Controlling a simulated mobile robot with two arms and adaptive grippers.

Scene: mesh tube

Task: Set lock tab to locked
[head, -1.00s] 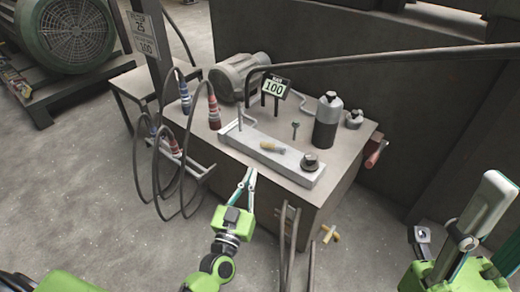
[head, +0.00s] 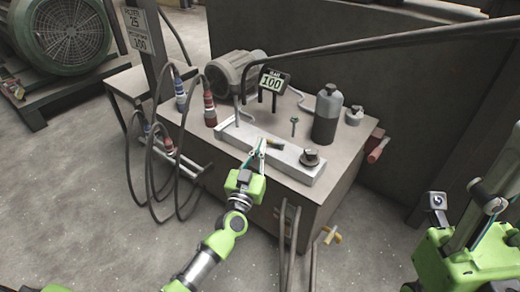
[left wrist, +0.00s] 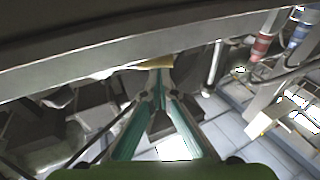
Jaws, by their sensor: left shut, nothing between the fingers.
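A small tab with a yellow end (head: 276,144) lies on top of the long pale bar (head: 303,169) on the workbench; I take it for the lock tab. I cannot read whether it is locked. My left gripper (head: 259,150) is shut and empty, its fingertips at the bar, just left of the tab and overlapping the bar in the head view. In the left wrist view, the shut fingertips (left wrist: 159,92) point toward a yellow piece (left wrist: 157,62) at the bar's edge. Contact cannot be told. My right arm shows at the lower right; its jaw state is unclear.
A black knob (head: 310,157) sits on the bar's right end. Red plugs with cables (head: 209,105) are at the left. A dark pipe (head: 390,46) crosses above the bench (head: 350,148).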

